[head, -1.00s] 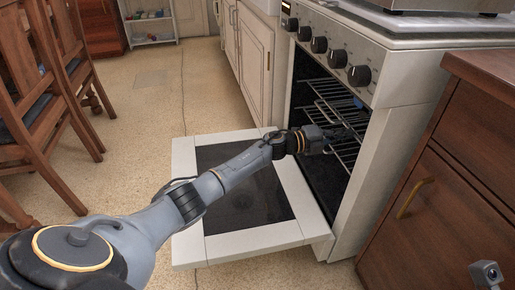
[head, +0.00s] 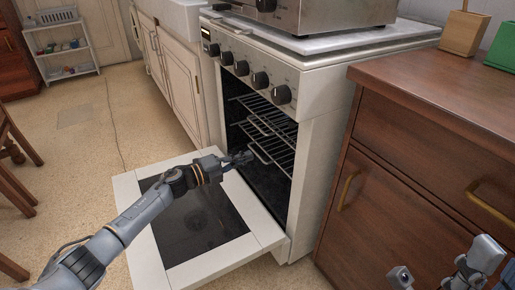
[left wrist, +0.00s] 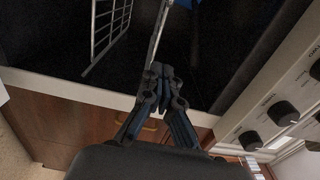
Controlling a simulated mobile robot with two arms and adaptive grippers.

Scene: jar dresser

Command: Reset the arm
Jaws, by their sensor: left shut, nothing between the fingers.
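My left gripper (head: 240,158) is shut and empty. It is at the open front of the oven, above the inner edge of the lowered door (head: 190,222) and in front of the wire racks (head: 268,130). In the left wrist view the closed fingers (left wrist: 166,76) point toward the dark oven interior, with part of a rack (left wrist: 108,32) beyond them. A small blue item (left wrist: 186,3) shows at the top edge there; I cannot tell what it is. Grey parts of my right arm show at the bottom right of the head view, but its gripper does not.
The stove (head: 320,75) has a row of knobs above the oven. White cabinets (head: 175,65) are beyond the stove. Open floor (head: 85,120) lies to the left.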

